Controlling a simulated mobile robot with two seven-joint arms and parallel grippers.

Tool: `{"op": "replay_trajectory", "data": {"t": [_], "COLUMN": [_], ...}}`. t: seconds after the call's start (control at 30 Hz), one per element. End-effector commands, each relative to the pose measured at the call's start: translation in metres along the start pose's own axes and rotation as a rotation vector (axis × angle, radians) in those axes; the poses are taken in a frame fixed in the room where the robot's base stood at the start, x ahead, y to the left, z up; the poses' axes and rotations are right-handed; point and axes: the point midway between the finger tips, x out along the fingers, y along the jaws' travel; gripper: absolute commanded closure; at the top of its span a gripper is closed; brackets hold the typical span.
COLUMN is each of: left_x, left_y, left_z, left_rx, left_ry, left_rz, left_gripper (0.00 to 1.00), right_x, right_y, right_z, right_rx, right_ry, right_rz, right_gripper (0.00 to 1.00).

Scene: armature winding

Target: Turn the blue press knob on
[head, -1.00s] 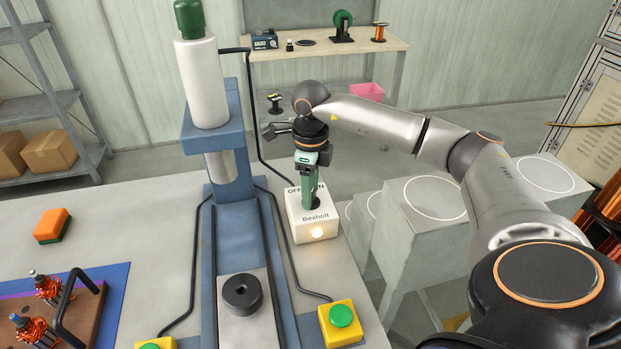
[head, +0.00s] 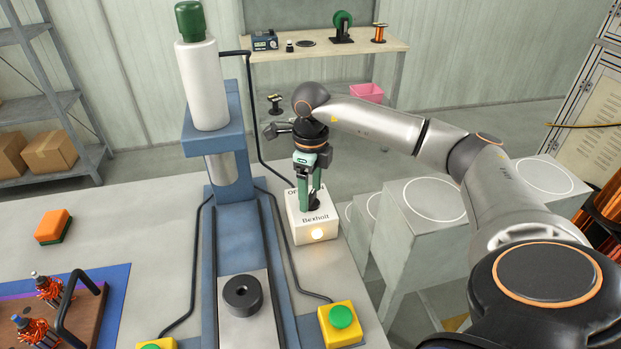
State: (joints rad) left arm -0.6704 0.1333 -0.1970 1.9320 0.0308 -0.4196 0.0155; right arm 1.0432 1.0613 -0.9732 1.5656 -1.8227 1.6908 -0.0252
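The white control box (head: 300,229) marked "Bexholt" stands on the bench right of the press. Its front lamp (head: 318,234) glows warm. My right gripper (head: 309,207) points down at the top of the box, with its green fingers side by side and a narrow gap between them. The blue knob is hidden behind the fingers, so I cannot see its setting or whether the fingers close on it. The fingers cover part of the OFF/ON lettering. My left gripper is out of view.
The blue press (head: 228,168) with its white cylinder (head: 203,84) stands close left of the box. Yellow boxes with green buttons (head: 341,317) are at the front. An orange and green sponge (head: 53,227) lies at left. Grey pedestals (head: 418,225) stand at right.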

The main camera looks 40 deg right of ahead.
Motion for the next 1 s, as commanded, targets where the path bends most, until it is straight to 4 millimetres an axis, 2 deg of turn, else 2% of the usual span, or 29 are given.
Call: {"op": "replay_trajectory", "data": {"t": [0.3, 0.43, 0.57, 0.8, 1.0], "left_x": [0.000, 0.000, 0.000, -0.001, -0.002], "left_y": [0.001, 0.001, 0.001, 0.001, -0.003], "left_z": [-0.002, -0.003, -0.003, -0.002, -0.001], "left_rx": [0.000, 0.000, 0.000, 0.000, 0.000], "left_ry": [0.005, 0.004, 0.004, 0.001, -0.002], "left_rz": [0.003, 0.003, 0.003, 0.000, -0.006], "left_gripper": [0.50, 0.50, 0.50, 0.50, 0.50], "right_x": [0.000, -0.010, -0.034, -0.087, -0.116], "right_y": [0.000, 0.000, 0.000, 0.000, 0.000], "right_z": [0.000, 0.000, 0.001, 0.001, 0.001], "right_rx": [-0.002, -0.002, -0.002, -0.003, -0.002], "right_ry": [0.001, 0.000, -0.004, -0.004, -0.002], "right_rz": [0.001, 0.001, 0.000, 0.000, 0.000], "right_gripper": [0.15, 0.15, 0.15, 0.15, 0.15]}}
